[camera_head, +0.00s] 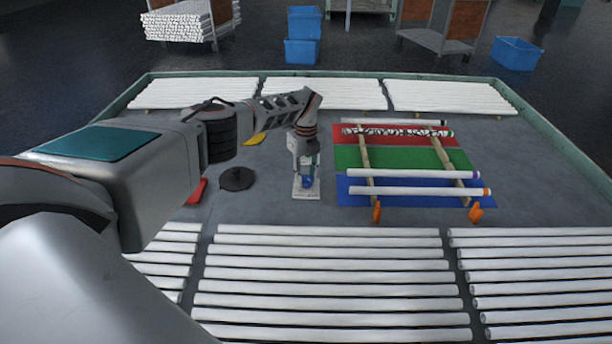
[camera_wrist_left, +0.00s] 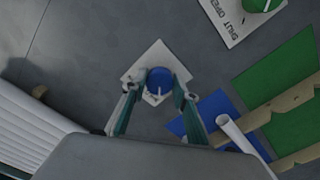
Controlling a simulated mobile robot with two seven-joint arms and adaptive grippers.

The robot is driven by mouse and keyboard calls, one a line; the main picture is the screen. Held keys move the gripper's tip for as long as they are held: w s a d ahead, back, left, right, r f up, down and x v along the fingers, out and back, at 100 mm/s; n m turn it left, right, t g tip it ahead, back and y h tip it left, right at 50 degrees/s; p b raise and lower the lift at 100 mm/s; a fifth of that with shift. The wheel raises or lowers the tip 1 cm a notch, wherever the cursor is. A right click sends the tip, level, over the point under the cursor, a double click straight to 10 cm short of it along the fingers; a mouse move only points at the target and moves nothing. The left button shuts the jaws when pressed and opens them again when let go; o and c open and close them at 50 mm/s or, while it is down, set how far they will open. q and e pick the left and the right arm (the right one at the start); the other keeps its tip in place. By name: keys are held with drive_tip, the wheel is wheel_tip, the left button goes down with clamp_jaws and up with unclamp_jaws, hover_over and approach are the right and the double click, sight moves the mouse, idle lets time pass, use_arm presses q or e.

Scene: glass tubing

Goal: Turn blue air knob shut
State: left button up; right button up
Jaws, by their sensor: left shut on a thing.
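The blue air knob (camera_head: 308,182) sits on a small white plate (camera_head: 305,194) on the grey table, left of the coloured mats. My left gripper (camera_head: 306,172) comes down over it from above. In the left wrist view, the two fingers of the left gripper (camera_wrist_left: 154,90) are on either side of the blue knob (camera_wrist_left: 159,77), shut on it. A short white mark shows on the knob's near edge. The lettering on its white plate (camera_wrist_left: 143,70) cannot be read. My right gripper is not in view.
A green knob (camera_wrist_left: 255,4) on a white plate marked SHUT and OPEN shows in the left wrist view. White tubes lie on wooden rails over red, green and blue mats (camera_head: 400,158). A black disc (camera_head: 237,179) lies left. Rows of white tubes (camera_head: 330,290) fill the front.

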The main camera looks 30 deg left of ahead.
sight(306, 178)
use_arm(q)
drive_tip(key=o, duration=1.1)
drive_tip(key=shift+r, duration=0.1)
wheel_tip(306, 178, up, 12)
drive_tip(key=shift+s+f, duration=0.1)
drive_tip(key=shift+f, duration=0.1)
